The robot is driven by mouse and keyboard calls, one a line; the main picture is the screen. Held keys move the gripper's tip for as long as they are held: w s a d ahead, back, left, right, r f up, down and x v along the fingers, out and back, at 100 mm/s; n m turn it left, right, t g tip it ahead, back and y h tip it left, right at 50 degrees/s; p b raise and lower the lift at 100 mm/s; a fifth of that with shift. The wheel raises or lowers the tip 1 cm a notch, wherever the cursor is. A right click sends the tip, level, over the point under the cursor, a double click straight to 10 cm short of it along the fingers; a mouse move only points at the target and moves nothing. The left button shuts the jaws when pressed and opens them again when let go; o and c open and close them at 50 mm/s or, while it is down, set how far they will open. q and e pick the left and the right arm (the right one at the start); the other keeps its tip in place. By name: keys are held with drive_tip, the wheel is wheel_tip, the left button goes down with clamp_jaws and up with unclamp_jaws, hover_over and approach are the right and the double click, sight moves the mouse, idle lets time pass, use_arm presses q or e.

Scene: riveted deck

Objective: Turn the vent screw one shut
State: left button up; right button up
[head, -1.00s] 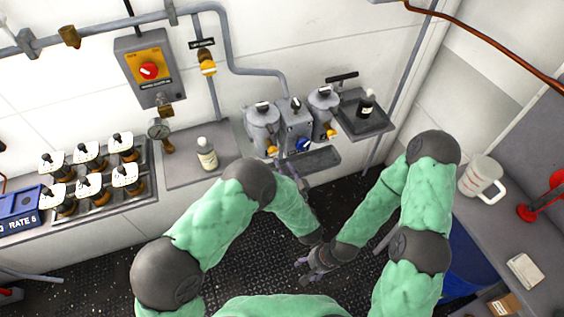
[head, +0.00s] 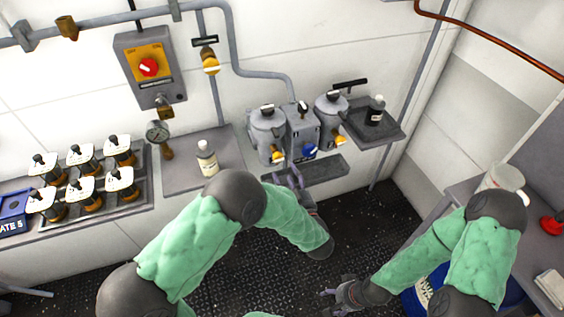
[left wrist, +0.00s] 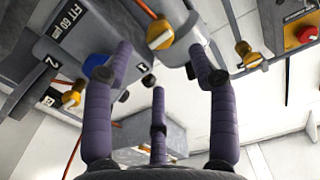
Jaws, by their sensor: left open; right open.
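A twin filter unit hangs on the back wall, with a left canister (head: 266,128), a right canister (head: 331,107) and a middle block (head: 302,125) with a blue knob (head: 309,151). A yellow knob (head: 277,157) is low on the left canister and another (head: 340,141) on the right one. The left one looks large in the left wrist view (left wrist: 160,34). I cannot tell for certain which part is vent screw one. My left gripper (head: 291,178) is open and empty just below the unit, fingers upward (left wrist: 164,62). My right gripper (head: 334,296) is open, low and far from it.
A drip tray (head: 325,170) sits below the unit. A shelf (head: 385,132) with a dark bottle (head: 375,110) is at its right. A side counter with a mug (head: 500,178) is right.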

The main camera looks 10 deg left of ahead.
sight(279, 160)
use_arm(q)
drive_tip(key=b+x, duration=0.1)
drive_tip(key=x, duration=0.6)
drive_tip(key=shift+w+a+b, duration=0.2)
drive_tip(key=shift+w+b, duration=0.05)
drive_tip(key=shift+b, duration=0.1)
drive_tip(key=c, duration=1.1)
drive_tip(key=shift+c, duration=0.2)
